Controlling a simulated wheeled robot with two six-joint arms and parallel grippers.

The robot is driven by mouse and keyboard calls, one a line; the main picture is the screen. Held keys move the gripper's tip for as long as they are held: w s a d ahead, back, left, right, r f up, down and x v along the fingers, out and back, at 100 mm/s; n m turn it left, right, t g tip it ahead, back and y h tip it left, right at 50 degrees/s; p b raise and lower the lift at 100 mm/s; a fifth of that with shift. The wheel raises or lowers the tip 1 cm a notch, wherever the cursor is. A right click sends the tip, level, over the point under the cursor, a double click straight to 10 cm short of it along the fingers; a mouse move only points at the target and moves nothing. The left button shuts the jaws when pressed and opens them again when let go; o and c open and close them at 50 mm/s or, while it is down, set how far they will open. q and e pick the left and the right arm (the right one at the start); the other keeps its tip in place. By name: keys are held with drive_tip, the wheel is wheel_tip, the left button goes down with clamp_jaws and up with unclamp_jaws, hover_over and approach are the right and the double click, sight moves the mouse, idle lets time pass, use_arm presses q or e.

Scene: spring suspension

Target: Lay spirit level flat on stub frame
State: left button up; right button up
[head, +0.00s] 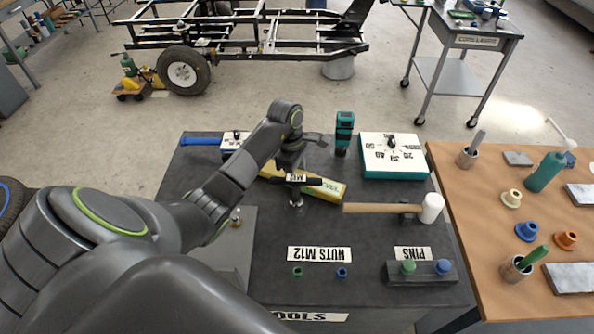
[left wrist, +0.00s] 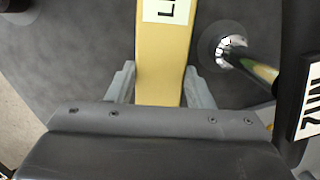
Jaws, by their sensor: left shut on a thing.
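The yellow spirit level (head: 328,193), with a white label, is at the middle of the dark bench, partly hidden by my left arm. My left gripper (head: 291,171) is over it. In the left wrist view the yellow body (left wrist: 160,62) runs between the two fingers of my left gripper (left wrist: 160,88), which is shut on it. I cannot tell whether the level touches the bench top. A black vehicle frame (head: 250,40) with a wheel stands on the floor beyond the bench; I cannot tell whether it is the stub frame. My right gripper is out of view.
A mallet (head: 380,208) lies right of the level, with a teal-edged box (head: 393,172) and a teal tool (head: 343,132) behind. A pin block (head: 422,273) is at front right. A metal post (left wrist: 235,55) stands close beside the level.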

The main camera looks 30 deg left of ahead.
use_arm(q)
drive_tip(key=shift+f, duration=0.2)
drive_tip(key=o, duration=1.3)
drive_tip(key=shift+r, duration=0.1)
